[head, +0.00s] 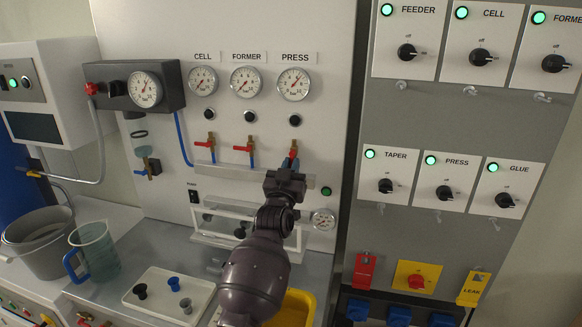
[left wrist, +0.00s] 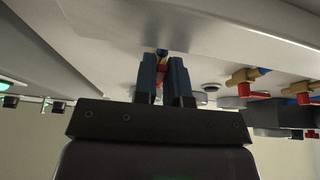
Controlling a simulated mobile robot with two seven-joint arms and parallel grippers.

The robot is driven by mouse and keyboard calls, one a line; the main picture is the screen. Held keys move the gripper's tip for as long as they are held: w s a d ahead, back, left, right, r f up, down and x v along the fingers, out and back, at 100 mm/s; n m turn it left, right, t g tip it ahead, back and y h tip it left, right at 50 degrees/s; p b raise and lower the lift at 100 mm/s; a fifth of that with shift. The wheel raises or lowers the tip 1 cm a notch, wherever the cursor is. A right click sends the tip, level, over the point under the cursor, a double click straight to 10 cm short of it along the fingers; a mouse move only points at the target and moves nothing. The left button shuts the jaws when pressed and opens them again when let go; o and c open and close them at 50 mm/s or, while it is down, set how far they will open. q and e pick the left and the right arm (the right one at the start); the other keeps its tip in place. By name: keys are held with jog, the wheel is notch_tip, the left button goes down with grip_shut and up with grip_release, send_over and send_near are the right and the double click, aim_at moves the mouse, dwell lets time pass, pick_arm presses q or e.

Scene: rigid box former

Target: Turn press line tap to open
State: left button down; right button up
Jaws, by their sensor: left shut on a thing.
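The press line tap (head: 293,151) is on the white panel, the rightmost of three taps, below the gauge labelled PRESS (head: 294,84). My left gripper (head: 288,168) reaches up to it from below and is shut on its handle. In the left wrist view the two dark fingers (left wrist: 165,82) stand either side of the tap, with red and brass showing between them (left wrist: 160,68). The fingers hide most of the handle, so its exact angle is unclear. My right gripper is not in view.
The former tap (head: 246,149) and cell tap (head: 206,142), with red handles, are close to the left. A small gauge (head: 323,219) and green button (head: 326,191) are at right of my wrist. Below are a white tray (head: 155,299), a jug (head: 95,252) and a yellow bin (head: 297,309).

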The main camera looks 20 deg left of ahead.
pick_arm(q)
jog(key=c, duration=1.2)
grip_release()
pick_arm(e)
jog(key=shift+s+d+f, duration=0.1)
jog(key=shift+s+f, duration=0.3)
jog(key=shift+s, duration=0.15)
